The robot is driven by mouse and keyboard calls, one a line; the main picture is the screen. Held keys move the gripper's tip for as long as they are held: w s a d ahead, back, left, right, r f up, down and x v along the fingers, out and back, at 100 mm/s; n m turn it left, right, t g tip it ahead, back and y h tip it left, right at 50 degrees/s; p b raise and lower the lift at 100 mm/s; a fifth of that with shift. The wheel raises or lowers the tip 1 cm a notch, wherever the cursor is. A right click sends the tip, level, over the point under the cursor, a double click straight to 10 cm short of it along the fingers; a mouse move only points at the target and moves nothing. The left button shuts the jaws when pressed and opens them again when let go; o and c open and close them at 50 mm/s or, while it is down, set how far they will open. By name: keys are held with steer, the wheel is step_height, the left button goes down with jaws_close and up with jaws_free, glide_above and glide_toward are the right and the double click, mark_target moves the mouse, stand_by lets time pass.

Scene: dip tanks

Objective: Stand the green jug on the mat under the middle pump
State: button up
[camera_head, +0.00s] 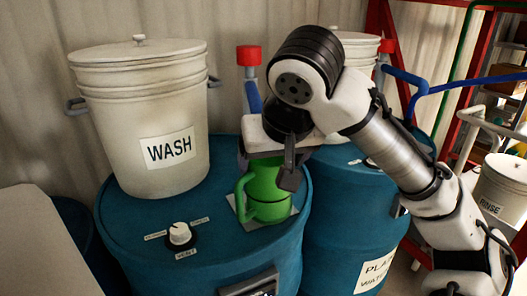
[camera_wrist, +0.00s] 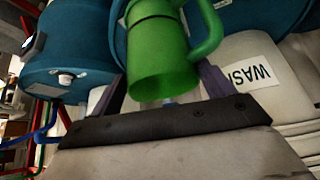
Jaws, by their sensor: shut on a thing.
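The green jug (camera_head: 265,190) is upright over a pale square mat (camera_head: 247,224) on top of the blue drum with the dial. Its base overlaps the mat in the picture; I cannot tell whether it touches. Its handle is on the left side. My gripper (camera_head: 269,167) is shut on the jug from above. In the wrist view the jug (camera_wrist: 160,45) sits between the fingers, its open mouth toward the camera. A red-topped blue pump (camera_head: 249,58) rises behind the jug, its lower part hidden by my gripper.
A white WASH bucket (camera_head: 140,120) stands on the same drum (camera_head: 215,262), left of the jug. A dial (camera_head: 180,234) is in front of it. A second blue drum (camera_head: 345,225) is close on the right, with another red-topped pump (camera_head: 387,46) behind my arm. A RINSE bucket (camera_head: 503,185) is far right.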

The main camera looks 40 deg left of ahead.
steer(key=shift+w+a+f+p, duration=0.35)
steer(key=shift+w+a+f, duration=0.3)
steer(key=shift+a, duration=0.25)
steer(key=shift+w+a+f+p, duration=0.45)
steer(key=shift+w+a, duration=0.25)
steer(key=shift+a, duration=0.25)
steer(key=shift+w+a+f+p, duration=0.3)
steer(key=shift+w+a+f, duration=0.35)
steer(key=shift+a, duration=0.25)
steer(key=shift+f, duration=0.15)
steer(key=o, duration=1.7)
steer(key=shift+r, duration=0.25)
steer(key=b+v, duration=0.1)
steer(key=v, duration=1.1)
steer(key=shift+f, duration=0.1)
